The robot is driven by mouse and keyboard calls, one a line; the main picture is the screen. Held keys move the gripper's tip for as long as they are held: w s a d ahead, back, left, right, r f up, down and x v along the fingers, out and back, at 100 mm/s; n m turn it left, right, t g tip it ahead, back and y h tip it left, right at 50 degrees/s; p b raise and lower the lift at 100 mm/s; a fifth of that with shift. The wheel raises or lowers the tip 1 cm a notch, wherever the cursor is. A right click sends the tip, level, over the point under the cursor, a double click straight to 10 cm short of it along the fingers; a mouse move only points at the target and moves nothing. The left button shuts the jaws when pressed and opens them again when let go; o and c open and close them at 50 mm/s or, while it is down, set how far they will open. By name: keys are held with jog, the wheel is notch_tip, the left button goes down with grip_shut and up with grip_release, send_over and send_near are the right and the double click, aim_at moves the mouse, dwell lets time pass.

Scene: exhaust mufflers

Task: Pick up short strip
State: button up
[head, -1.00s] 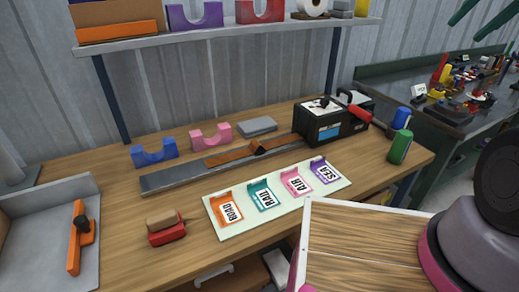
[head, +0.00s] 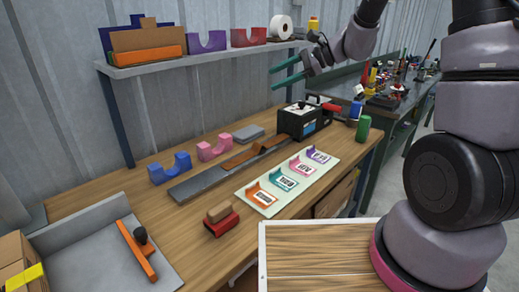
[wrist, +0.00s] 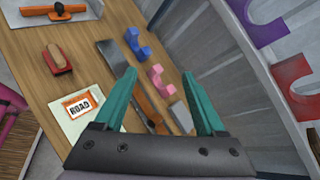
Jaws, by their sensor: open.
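I cannot tell for certain which piece is the short strip. An orange-brown strip (head: 241,159) lies along a long grey metal bar (head: 197,184) on the bench; it shows partly between my fingers in the wrist view (wrist: 146,104). Another orange strip (head: 134,250) with a dark knob lies in the grey tray (head: 75,247) at the left; it also shows at the top left of the wrist view (wrist: 42,11). My gripper (head: 274,79) has green fingers spread apart, with nothing between them. It is high above the back right of the bench, apart from both strips.
Blue (head: 170,167) and pink (head: 214,147) cradles stand behind the bar. A black machine (head: 303,120) and green can (head: 363,129) are at the right. A label board (head: 262,207) and red block (head: 221,224) are in front. A shelf (head: 190,59) overhangs the back.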

jog(key=w+a+f+m+t, duration=0.25)
jog(key=w+f+m, duration=0.45)
jog(key=f, duration=0.6)
jog(key=m+t+h, duration=0.2)
jog(key=m+t, duration=0.2)
jog(key=m, duration=0.2)
send_near(259, 149)
jog(key=w+a, duration=0.2)
jog(key=shift+a+r, duration=0.15)
jog(key=shift+a, duration=0.2)
jog(key=shift+r+x, duration=0.2)
jog(key=shift+x, duration=2.7)
jog(key=shift+w, duration=0.15)
grip_shut()
